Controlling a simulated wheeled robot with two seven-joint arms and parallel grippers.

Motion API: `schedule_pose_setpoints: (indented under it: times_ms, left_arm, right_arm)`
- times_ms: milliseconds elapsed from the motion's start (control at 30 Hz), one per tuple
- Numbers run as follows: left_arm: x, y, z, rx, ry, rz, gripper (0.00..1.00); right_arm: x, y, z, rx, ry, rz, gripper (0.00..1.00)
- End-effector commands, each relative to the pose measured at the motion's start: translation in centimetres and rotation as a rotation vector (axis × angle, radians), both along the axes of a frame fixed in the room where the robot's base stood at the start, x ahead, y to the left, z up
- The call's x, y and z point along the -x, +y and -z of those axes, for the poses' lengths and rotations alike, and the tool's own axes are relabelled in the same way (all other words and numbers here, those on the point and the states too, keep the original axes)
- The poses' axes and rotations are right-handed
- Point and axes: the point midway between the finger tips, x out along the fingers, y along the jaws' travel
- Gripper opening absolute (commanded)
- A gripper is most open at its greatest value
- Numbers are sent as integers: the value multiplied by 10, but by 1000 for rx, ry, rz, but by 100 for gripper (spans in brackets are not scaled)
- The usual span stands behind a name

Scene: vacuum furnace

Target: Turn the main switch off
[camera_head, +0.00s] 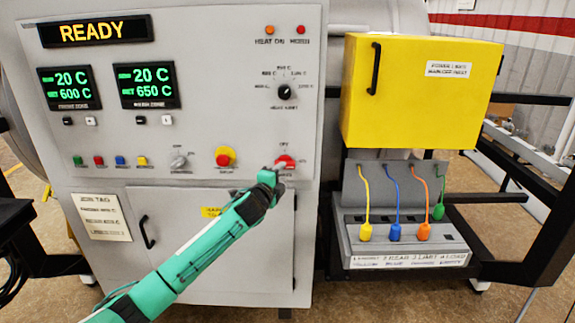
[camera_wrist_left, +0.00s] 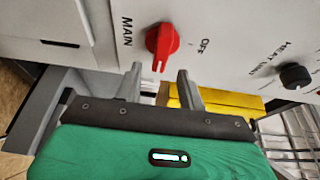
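The main switch (camera_head: 287,162) is a red rotary knob low on the right side of the grey control panel, with an OFF label above it. It also shows in the left wrist view (camera_wrist_left: 161,42), where its handle points down the picture, across from the OFF label (camera_wrist_left: 204,47) at its right. My left gripper (camera_head: 275,171) is just below and left of the knob in the head view. In the left wrist view its two fingers (camera_wrist_left: 160,76) are apart and empty, with the knob's tip just ahead of the gap. Contact cannot be told. My right gripper is not in view.
A black selector knob (camera_head: 286,91) sits higher on the panel; an emergency stop (camera_head: 224,157) is left of the switch. A yellow box (camera_head: 415,95) with a handle stands at the right, above a grey unit (camera_head: 350,240) with coloured plugs. A cabinet door (camera_head: 165,260) lies below.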

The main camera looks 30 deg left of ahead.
Motion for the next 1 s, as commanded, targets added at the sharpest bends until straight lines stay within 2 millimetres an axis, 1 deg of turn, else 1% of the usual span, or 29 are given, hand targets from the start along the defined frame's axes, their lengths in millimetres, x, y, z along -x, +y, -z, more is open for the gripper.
schedule_pose_setpoints:
  times_ms: [33, 100, 200, 333, 500, 800, 833, 967, 1000]
  left_arm:
    - [-9, 1, -2, 2, 0, -1, 40]
    - [-19, 3, -3, 2, -1, -1, 40]
    - [-32, 5, -2, 1, 1, -1, 40]
    - [-45, 7, -1, 2, 1, -1, 40]
    - [-53, 8, 0, 1, 0, 0, 40]
    - [-55, 8, 0, 0, 0, 0, 40]
    - [-55, 8, 0, 0, 0, 0, 38]
    - [-55, 9, 0, 0, 0, 0, 12]
    - [-55, 9, 0, 0, 0, 0, 5]
  right_arm:
    - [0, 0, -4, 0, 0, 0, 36]
    - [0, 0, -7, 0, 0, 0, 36]
    - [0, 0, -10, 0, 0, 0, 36]
    - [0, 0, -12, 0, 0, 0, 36]
    - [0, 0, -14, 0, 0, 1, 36]
    - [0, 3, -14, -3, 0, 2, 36]
    - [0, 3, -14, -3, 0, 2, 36]
    - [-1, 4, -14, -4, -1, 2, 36]
    - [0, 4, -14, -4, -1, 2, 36]
